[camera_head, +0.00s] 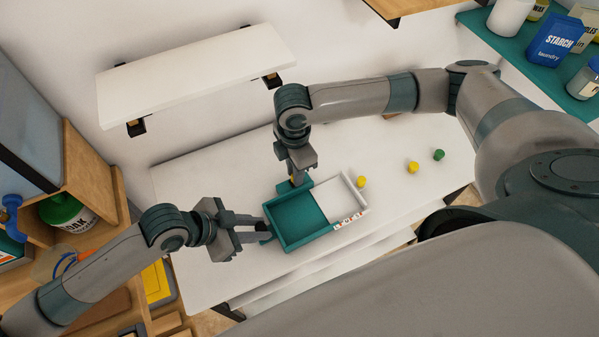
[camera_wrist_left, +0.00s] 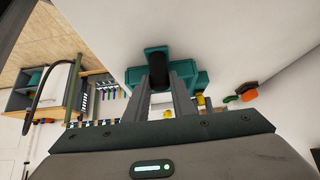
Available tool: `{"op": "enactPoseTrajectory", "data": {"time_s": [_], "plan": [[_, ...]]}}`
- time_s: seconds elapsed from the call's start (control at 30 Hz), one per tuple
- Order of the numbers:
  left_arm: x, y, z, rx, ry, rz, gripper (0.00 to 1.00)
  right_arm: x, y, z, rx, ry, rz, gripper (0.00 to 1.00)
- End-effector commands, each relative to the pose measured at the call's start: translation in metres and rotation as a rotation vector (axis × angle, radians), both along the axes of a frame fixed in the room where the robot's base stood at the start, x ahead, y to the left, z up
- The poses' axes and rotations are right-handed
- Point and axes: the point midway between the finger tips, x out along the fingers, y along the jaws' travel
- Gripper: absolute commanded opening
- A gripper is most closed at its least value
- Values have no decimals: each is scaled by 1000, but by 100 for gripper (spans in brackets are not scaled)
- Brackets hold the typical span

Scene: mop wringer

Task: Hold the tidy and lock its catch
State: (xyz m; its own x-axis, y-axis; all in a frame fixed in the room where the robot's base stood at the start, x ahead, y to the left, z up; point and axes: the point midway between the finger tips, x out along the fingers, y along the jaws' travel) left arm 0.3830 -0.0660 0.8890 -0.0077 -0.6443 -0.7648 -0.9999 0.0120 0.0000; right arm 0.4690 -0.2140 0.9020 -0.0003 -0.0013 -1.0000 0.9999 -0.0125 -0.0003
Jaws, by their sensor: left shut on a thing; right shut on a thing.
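The tidy (camera_head: 297,216) is a teal tray with a white section (camera_head: 338,202) on its right, lying on the white table. My left gripper (camera_head: 262,229) is shut on a part at the tidy's left end. In the left wrist view, my left gripper (camera_wrist_left: 170,80) has its fingers on a dark round handle beside the teal body (camera_wrist_left: 158,50). My right gripper (camera_head: 294,180) points down at the tidy's back edge and is shut on a small part there. A bit of yellow shows by its fingertips; I cannot tell if it is the catch, which the gripper mostly hides.
The white table (camera_head: 215,265) has bare room left and right of the tidy. Two yellow pieces (camera_head: 412,167) (camera_head: 361,182) and a green piece (camera_head: 438,155) lie to the right. A white shelf (camera_head: 200,75) hangs on the wall behind. A wooden cabinet (camera_head: 90,190) stands left.

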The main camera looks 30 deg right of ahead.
Motion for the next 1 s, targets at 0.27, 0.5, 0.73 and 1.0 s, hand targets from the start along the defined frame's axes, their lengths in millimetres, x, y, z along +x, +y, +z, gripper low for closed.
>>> {"op": "enactPoseTrajectory", "data": {"time_s": [0.27,0.5,0.73,1.0], "plan": [[0,0,-1,1,1,0,0,0,2,0,5,0,2,0],[0,0,-1,1,1,0,0,0,4,0,5,1,3,0],[0,0,-1,1,1,1,0,0,7,1,5,1,4,0],[0,0,-1,2,1,1,0,0,10,1,5,1,3,0]]}}
